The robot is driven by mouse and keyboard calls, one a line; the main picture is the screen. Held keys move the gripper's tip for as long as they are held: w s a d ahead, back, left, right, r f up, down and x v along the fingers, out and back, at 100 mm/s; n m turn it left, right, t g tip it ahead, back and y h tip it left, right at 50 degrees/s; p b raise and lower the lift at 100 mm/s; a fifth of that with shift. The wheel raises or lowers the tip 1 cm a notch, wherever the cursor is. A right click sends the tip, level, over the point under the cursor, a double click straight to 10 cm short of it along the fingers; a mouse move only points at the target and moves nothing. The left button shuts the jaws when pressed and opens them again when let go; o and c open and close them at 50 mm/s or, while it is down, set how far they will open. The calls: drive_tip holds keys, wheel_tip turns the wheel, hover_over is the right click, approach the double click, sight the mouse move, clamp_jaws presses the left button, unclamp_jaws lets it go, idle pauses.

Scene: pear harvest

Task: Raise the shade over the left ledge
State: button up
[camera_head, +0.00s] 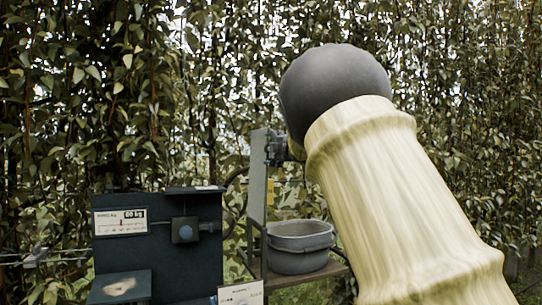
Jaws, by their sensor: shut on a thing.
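A dark upright panel (150,262) stands at the lower left. A low dark ledge (112,289) juts from its left front, with a pale patch on top. I cannot tell a shade apart from the panel and ledge. A small dark box with a round blue-grey face (185,231) sits on the panel's right part. My pale arm with its dark round joint fills the right of the view. My gripper is not clearly seen; the arm may hide it. A small dark mechanism (276,147) shows left of the joint, partly covered, and I cannot tell what it is.
A grey bucket (300,246) stands on a wooden stand beside a grey post (257,180). A white sign (241,293) is at bottom centre. Leafy hanging branches fill the background.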

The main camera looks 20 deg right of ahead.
drive_tip(key=shift+a+r, duration=0.15)
drive_tip(key=shift+r, duration=0.1)
drive_tip(key=o, duration=1.5)
drive_tip(key=shift+f, duration=0.15)
drive_tip(key=shift+f, duration=0.1)
drive_tip(key=s, duration=1.2)
drive_tip(key=shift+d, duration=0.3)
